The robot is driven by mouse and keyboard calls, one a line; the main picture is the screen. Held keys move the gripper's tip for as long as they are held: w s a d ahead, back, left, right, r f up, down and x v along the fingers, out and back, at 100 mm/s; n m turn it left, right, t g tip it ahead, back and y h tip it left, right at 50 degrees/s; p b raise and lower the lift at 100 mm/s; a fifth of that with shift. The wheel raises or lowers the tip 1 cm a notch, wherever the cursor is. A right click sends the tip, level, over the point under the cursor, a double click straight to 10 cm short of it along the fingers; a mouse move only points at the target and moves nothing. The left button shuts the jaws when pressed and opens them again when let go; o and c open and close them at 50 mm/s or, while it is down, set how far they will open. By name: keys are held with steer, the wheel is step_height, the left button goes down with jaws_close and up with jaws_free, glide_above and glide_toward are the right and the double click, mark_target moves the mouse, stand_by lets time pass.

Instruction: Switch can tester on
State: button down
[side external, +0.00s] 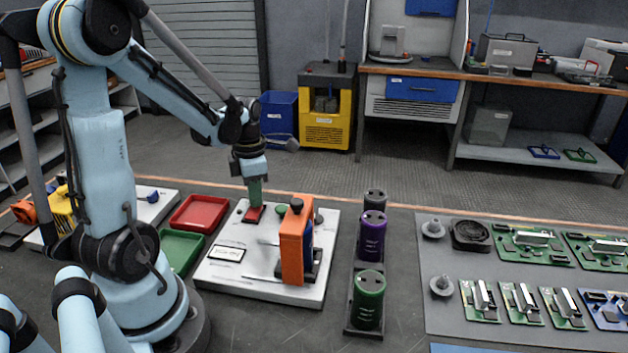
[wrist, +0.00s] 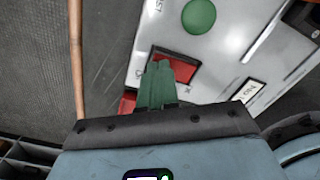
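The can tester (side external: 232,272) is a pale grey plate with an orange upright block (side external: 292,245), a label and a green round button (wrist: 199,15). A red rocker switch (wrist: 187,70) sits in a dark frame near its back left corner; it also shows in the side view (side external: 254,214). My gripper (side external: 255,205) points down with its green fingers together and nothing between them. In the wrist view the fingertips (wrist: 162,66) overlap the switch's left part. They are at or just above it; contact is not clear. The fingers partly hide the switch.
Red (side external: 199,213) and green (side external: 180,249) trays lie left of the tester. A dark rack (side external: 352,325) with purple and green cans (side external: 368,299) stands to its right. A grey mat (side external: 465,345) with circuit boards lies further right.

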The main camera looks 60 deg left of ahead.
steer(key=shift+f, duration=0.15)
steer(key=shift+r, duration=3.55)
steer(key=shift+f, duration=0.1)
steer(key=shift+f, duration=3.45)
step_height(320, 180, up, 8)
steer(key=shift+r, duration=0.25)
